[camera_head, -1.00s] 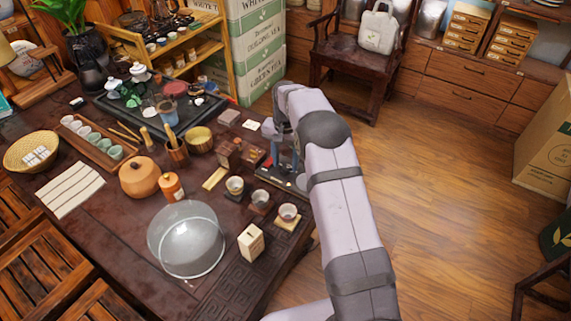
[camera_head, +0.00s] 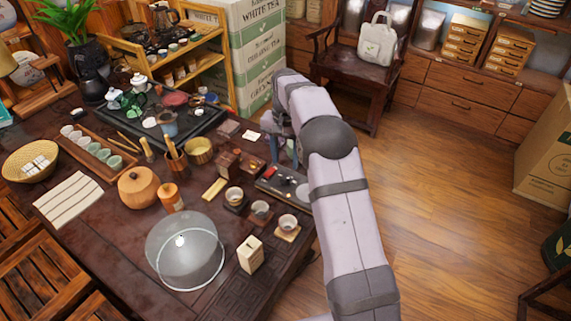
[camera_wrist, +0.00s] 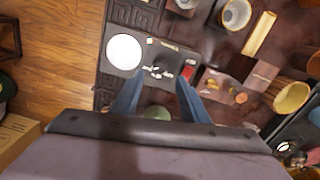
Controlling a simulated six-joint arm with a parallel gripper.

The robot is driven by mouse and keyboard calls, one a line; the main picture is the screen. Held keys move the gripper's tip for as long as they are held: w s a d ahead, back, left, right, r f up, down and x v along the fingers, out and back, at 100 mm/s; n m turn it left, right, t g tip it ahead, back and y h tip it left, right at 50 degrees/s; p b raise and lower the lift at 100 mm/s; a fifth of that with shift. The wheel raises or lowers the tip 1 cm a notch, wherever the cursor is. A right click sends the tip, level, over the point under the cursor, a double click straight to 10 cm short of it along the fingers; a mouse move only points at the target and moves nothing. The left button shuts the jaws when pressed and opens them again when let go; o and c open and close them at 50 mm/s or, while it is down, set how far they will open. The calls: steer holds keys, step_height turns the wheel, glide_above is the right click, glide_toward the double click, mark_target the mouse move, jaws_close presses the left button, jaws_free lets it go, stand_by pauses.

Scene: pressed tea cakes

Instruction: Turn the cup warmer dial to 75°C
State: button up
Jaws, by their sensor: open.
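The cup warmer (camera_head: 286,188) is a flat dark panel near the table's right edge, partly covered by my arm in the head view. In the wrist view the cup warmer (camera_wrist: 140,57) shows a round white plate (camera_wrist: 125,52), a small dark dial (camera_wrist: 162,67) with white marks beside it, and a red switch (camera_wrist: 189,72). The dial's setting is too small to read. My gripper (camera_wrist: 157,92) is open and empty, its fingertips apart, with the dial just beyond the gap between them. In the head view my gripper (camera_head: 283,152) is behind the warmer, partly hidden by my arm.
Wooden boxes (camera_head: 228,162) stand left of the warmer. Several small cups (camera_head: 288,222) on coasters are in front of it. A glass dome (camera_head: 186,250) and a small cream box (camera_head: 250,254) are nearer. Open floor lies to the right.

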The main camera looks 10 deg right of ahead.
mark_target(286, 178)
steer(key=shift+s+n+p, duration=0.35)
steer(key=shift+n+p, duration=0.15)
steer(key=shift+n, duration=0.3)
steer(key=shift+f+n, duration=0.15)
steer(key=shift+n, duration=0.65)
steer(key=n, duration=0.4)
steer(key=shift+w+n, duration=0.3)
steer(key=shift+f+p, duration=0.9)
steer(key=shift+f, duration=2.85)
steer(key=shift+c, duration=0.2)
jaws_close()
